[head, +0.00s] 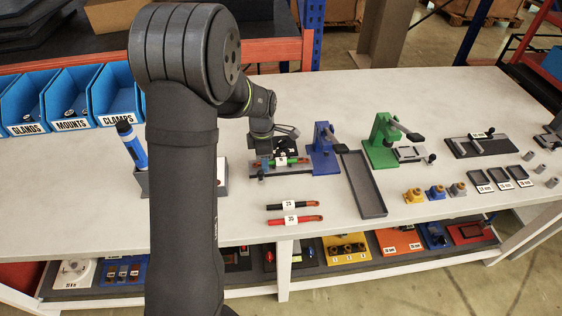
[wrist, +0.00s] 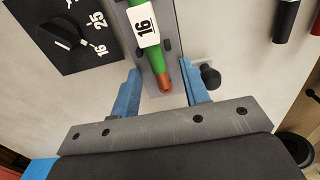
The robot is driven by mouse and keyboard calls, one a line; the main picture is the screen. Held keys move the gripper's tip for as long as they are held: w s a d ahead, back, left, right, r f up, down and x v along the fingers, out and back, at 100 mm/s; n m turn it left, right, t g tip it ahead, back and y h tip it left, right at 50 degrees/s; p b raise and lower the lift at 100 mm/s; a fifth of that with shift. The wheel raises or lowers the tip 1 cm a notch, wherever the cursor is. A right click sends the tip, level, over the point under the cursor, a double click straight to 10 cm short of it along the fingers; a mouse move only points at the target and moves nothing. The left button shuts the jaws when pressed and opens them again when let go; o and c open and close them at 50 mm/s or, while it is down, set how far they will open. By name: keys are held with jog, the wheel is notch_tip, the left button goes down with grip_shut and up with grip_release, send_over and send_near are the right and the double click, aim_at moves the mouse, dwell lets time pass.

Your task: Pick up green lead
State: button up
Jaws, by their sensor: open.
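The green lead (head: 272,163) has a white tag marked 16 and lies on a narrow grey fixture (head: 306,168) on the bench. In the wrist view the green lead (wrist: 163,73) runs down from the top middle, with a copper-coloured end pointing toward me. My gripper (wrist: 160,70) is open, with one blue finger on each side of the lead's lower end. I see space between the fingers and the lead. In the head view my gripper (head: 268,153) is low over the fixture, and my arm hides part of that area.
A black panel with a dial (wrist: 66,43) lies left of the lead. A dark knob (wrist: 210,76) is close to the right finger. A black lead (head: 290,206) and a red lead (head: 290,220) lie in front. A blue press (head: 322,150) and an empty grey tray (head: 364,185) stand right.

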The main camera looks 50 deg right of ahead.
grip_shut()
